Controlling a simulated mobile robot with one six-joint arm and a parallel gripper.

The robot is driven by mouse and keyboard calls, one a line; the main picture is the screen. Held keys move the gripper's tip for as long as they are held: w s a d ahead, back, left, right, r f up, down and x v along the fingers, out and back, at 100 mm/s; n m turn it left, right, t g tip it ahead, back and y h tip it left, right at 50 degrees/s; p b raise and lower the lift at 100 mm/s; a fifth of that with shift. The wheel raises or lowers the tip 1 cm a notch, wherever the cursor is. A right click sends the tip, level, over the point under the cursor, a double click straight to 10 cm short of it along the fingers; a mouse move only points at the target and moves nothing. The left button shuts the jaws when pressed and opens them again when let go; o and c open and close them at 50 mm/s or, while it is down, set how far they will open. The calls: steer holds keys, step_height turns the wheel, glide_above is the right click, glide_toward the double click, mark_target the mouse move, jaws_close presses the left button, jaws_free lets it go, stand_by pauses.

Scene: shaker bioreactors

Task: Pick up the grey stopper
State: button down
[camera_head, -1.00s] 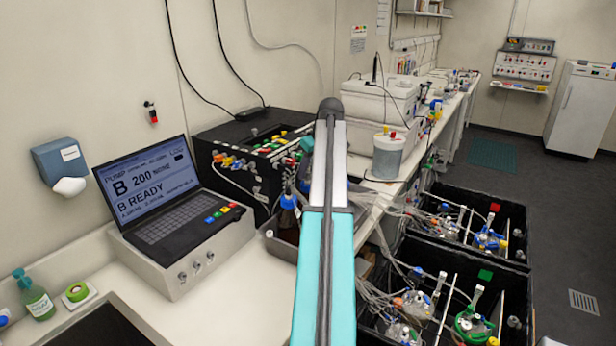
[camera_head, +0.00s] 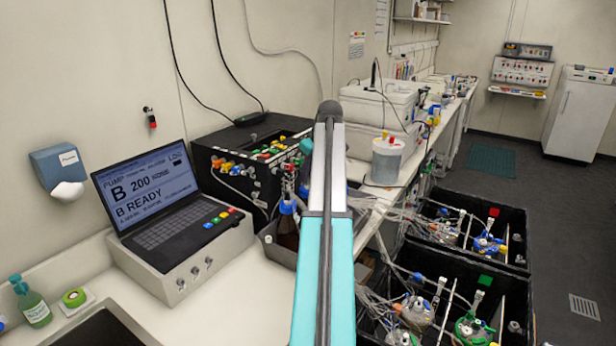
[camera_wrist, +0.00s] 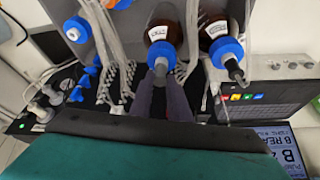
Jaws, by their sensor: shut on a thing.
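In the wrist view, my gripper (camera_wrist: 161,76) is shut on the grey stopper (camera_wrist: 161,66), a small grey piece between its dark fingertips. The stopper is at the blue cap (camera_wrist: 158,52) of an amber bottle (camera_wrist: 160,15). I cannot tell whether it is seated in the cap or just clear of it. A second amber bottle with a blue cap (camera_wrist: 226,48) stands beside it, with a dark fitting (camera_wrist: 236,73) at its cap. In the head view, my arm hides the gripper and the stopper; part of an amber bottle (camera_head: 285,229) shows left of the arm.
A grey tray (camera_head: 275,248) surrounds the bottle on the white bench. Pale tubing (camera_wrist: 120,45) hangs close to my gripper. A laptop (camera_head: 165,200) on a control box stands to the left. Black bins (camera_head: 462,255) with flasks are at the right.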

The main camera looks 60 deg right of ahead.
steer(key=shift+r+b, duration=0.7)
steer(key=shift+r, duration=0.6)
steer(key=s+a+r+b, duration=0.1)
steer(key=s+a+b, duration=0.3)
steer(key=s+a, duration=0.7)
steer(key=shift+s+a+r+b, duration=0.15)
steer(key=shift+a+r+b, duration=0.05)
steer(key=shift+r+b, duration=0.15)
